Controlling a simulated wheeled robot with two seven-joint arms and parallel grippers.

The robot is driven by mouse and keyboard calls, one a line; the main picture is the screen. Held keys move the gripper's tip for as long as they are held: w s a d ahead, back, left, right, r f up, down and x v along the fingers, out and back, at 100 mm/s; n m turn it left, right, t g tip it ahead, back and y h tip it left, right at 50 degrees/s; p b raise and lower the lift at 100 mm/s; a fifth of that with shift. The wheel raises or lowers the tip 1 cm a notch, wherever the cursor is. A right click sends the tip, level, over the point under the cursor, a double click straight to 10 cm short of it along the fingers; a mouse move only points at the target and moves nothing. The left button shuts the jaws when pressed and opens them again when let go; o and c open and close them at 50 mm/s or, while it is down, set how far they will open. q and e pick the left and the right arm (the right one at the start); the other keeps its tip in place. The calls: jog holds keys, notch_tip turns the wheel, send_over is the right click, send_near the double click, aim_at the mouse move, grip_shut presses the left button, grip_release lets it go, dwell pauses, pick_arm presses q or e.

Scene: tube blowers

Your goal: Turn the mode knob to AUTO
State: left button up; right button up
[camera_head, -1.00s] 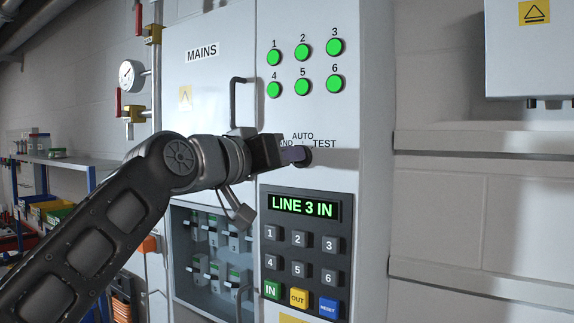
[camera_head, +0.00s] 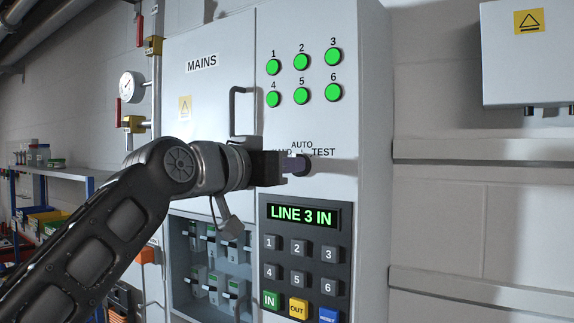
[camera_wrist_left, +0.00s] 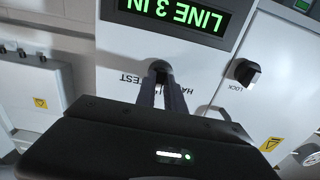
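The dark mode knob (camera_head: 304,163) is on the grey panel, under the words HAND, AUTO and TEST. My left gripper (camera_head: 294,166) is at it, coming from the left. In the left wrist view the two fingers (camera_wrist_left: 164,92) lie close together on either side of the knob (camera_wrist_left: 160,68) and appear shut on it. The fingers and my gripper body hide much of the lettering there, and the knob's pointer cannot be made out. My right gripper is in neither view.
Green lamps (camera_head: 302,62) are above the knob. A keypad (camera_head: 300,258) with a display reading LINE 3 IN is below. The wrist view shows a LOCK knob (camera_wrist_left: 245,72) beside the fingers.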

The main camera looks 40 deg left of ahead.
pick_arm(q)
jog(key=o, duration=0.4)
jog(key=shift+s, duration=0.1)
jog(key=s+b, duration=0.2)
jog(key=s, duration=0.5)
jog(key=shift+s+d, duration=0.1)
jog(key=shift+s, duration=0.25)
